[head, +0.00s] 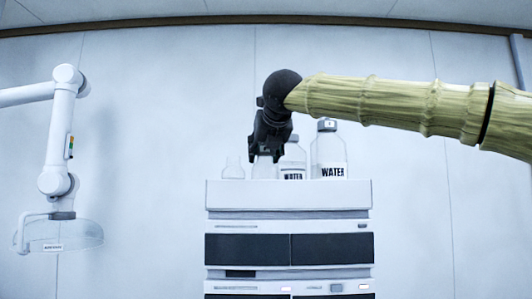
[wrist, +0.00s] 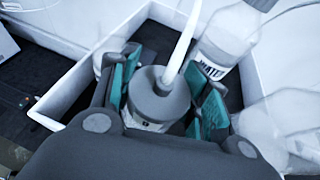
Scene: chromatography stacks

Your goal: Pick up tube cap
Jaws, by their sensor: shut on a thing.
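The tube cap (wrist: 158,95) is a grey round cap with a white tube rising from its middle, seen in the wrist view between the teal finger pads. A clear bottle with a white label (wrist: 145,122) shows just below the cap. Whether the cap still sits on this bottle is hard to tell. My gripper (wrist: 165,98) is shut on the cap, with a finger on its left and right sides. In the head view my gripper (head: 268,148) points down over the top of the instrument stack and hides the cap.
The white stack (head: 288,194) has a raised-rim top tray. A water bottle (head: 329,152) stands right of my gripper, with a smaller one (head: 292,160) between, and a small clear flask (head: 233,168) stands to the left. A white jointed extraction arm (head: 58,140) hangs at far left.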

